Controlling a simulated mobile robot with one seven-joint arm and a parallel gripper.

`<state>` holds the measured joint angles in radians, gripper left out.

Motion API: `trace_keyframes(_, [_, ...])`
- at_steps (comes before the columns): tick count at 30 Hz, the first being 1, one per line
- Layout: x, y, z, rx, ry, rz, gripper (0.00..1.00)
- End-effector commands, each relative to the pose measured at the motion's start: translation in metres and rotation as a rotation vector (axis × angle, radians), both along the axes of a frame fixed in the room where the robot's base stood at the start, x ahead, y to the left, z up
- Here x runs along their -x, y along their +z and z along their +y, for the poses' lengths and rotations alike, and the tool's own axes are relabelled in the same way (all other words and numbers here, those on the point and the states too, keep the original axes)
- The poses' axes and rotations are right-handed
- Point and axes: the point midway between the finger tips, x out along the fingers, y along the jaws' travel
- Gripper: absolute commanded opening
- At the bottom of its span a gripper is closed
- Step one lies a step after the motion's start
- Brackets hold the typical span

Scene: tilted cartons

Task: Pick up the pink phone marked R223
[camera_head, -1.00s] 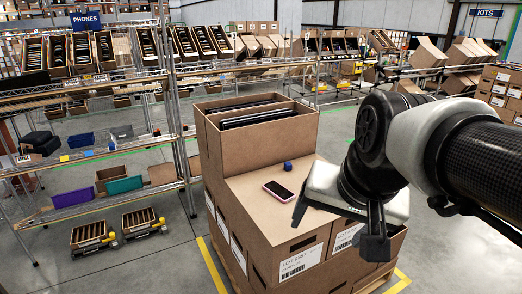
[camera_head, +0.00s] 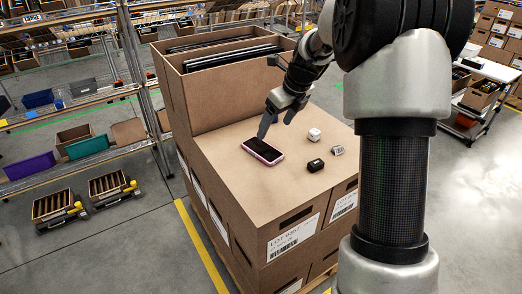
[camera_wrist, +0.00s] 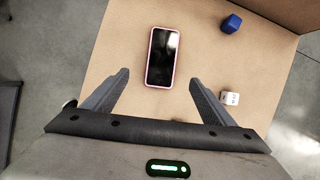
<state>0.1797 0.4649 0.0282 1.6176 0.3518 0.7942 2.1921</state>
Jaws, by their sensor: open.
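The pink-rimmed phone (camera_head: 263,151) lies flat, dark screen up, on a closed carton top (camera_head: 225,150). In the wrist view the phone (camera_wrist: 162,57) lies upright in the picture, ahead of my gripper (camera_wrist: 158,88). The two fingers are spread wide to either side of the phone's lower end, and nothing is between them. In the head view my gripper (camera_head: 278,122) hangs just behind the phone, above the carton top. Whether a fingertip touches the carton cannot be told. No R223 marking is readable.
A white cube (camera_head: 314,134), a black block (camera_head: 315,165) and a small grey block (camera_head: 338,150) lie right of the phone. A blue block (camera_wrist: 231,23) shows in the wrist view. An open carton (camera_head: 222,98) with dark flat items stands behind.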

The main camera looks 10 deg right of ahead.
Motion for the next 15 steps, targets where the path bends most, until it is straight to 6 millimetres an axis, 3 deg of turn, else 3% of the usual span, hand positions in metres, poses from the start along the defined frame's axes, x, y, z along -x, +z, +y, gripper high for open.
trace_keyframes(1, [-0.003,-0.014,0.002,0.000,0.001,0.004,0.78])
trace_keyframes(6, [-0.015,-0.046,0.010,0.000,0.001,0.003,0.78])
trace_keyframes(15, [-0.025,-0.070,0.015,0.002,0.001,0.000,0.78])
